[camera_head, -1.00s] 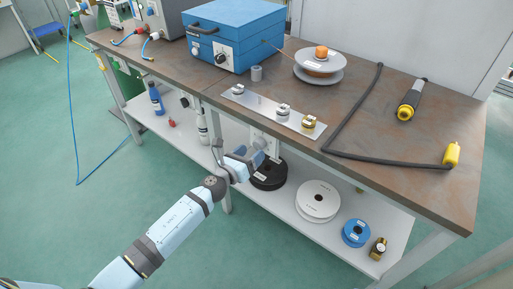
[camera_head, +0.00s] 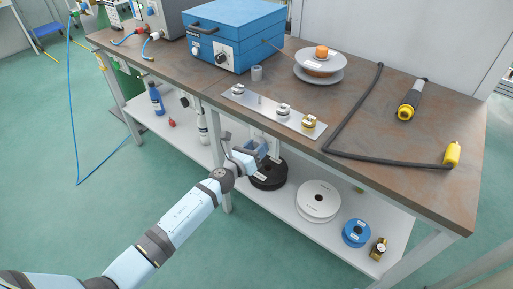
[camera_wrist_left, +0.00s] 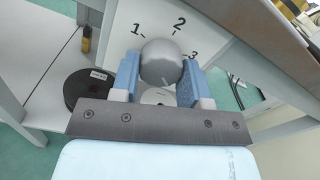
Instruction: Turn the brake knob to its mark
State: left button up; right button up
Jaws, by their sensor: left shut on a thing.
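The brake knob (camera_wrist_left: 160,62) is a rounded grey knob on a white panel (camera_wrist_left: 125,28) under the bench edge. The numbers 1, 2 and 3 are printed around it in the left wrist view. A faint pale line shows on the knob's lower face; I cannot tell for certain which number it points to. My left gripper (camera_wrist_left: 160,78) is shut on the knob, one blue finger on each side. In the head view my left gripper (camera_head: 258,150) is at the bench's front edge and hides the knob. My right gripper is not in view.
The workbench (camera_head: 375,150) carries a metal plate with fittings (camera_head: 272,112), a blue case (camera_head: 235,32), a cable and a spool. On the lower shelf are a black spool (camera_head: 268,178), a white spool (camera_head: 318,200) and a blue spool (camera_head: 356,232), close below the gripper.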

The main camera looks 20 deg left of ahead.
pick_arm(q)
jog(key=n+p, duration=0.2)
jog(key=n, duration=0.6)
jog(key=n+p, duration=0.3)
jog(key=n, duration=0.5)
jog(key=n+p, duration=0.3)
jog(key=n, duration=0.5)
jog(key=shift+r, duration=0.4)
jog(key=shift+n+p, duration=0.4)
jog(key=shift+n, duration=0.3)
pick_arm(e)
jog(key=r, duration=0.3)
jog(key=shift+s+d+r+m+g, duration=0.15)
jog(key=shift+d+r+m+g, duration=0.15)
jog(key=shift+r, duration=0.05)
pick_arm(q)
jog(key=shift+f, duration=0.1)
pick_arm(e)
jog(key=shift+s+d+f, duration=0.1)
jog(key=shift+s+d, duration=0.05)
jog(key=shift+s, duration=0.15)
